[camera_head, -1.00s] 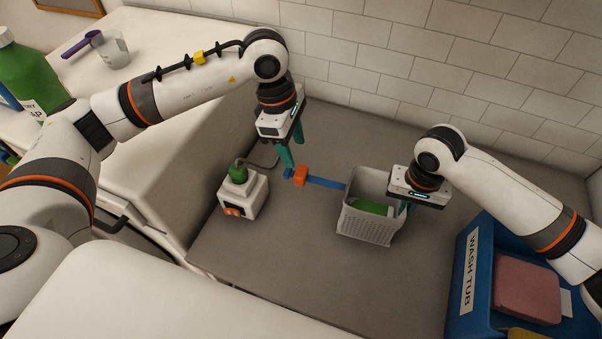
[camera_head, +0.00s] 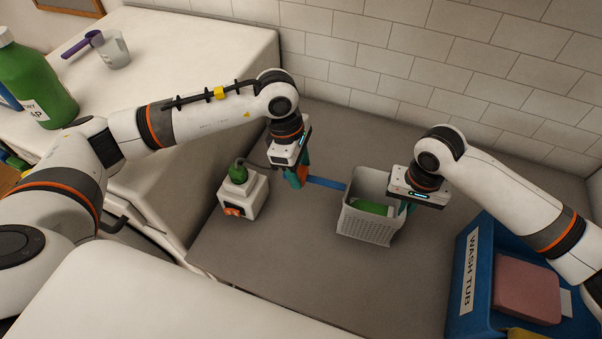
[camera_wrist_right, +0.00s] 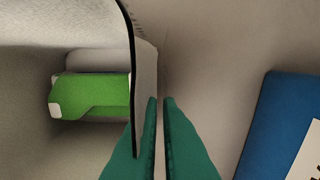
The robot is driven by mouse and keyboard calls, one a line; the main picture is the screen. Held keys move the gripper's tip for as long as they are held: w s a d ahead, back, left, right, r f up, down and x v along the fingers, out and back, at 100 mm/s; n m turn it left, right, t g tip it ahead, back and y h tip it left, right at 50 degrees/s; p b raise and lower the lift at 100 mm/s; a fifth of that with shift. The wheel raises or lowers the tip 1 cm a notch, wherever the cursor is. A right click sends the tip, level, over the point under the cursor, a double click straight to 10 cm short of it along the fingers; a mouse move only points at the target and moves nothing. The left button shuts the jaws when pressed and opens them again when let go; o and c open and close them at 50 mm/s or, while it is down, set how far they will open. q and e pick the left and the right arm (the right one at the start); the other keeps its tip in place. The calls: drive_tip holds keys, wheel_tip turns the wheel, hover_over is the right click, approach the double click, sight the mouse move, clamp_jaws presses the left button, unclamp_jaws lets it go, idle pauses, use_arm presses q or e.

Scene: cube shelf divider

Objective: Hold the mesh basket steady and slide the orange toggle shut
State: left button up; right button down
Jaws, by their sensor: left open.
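The light grey mesh basket (camera_head: 368,226) stands on the grey counter with a green item (camera_head: 372,207) inside. It also shows in the right wrist view. My right gripper (camera_wrist_right: 160,100) is shut on the basket's right wall, one finger on each side. A blue strip (camera_head: 327,183) runs left from the basket. The orange toggle (camera_head: 303,173) sits at the strip's left part, mostly hidden by my left gripper. My left gripper (camera_head: 298,183) is open, with its fingers down around the toggle; whether they touch it I cannot tell.
A white box (camera_head: 256,199) with a green plug and an orange knob stands left of the strip. A blue wash tub (camera_head: 487,255) with a pink block stands at the right. A tiled wall closes off the back. The counter front is clear.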

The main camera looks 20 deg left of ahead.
sight(333, 183)
use_arm(q)
drive_tip(key=shift+c, duration=0.5)
drive_tip(key=c, duration=0.5)
drive_tip(key=shift+w+d, duration=0.15)
drive_tip(key=shift+d, duration=1.6)
drive_tip(key=shift+w+d, duration=0.1)
drive_tip(key=shift+d, duration=1.65)
drive_tip(key=o, duration=0.8)
drive_tip(key=shift+c, duration=0.2)
drive_tip(key=shift+a+r, duration=0.1)
drive_tip(key=shift+r, duration=2.95)
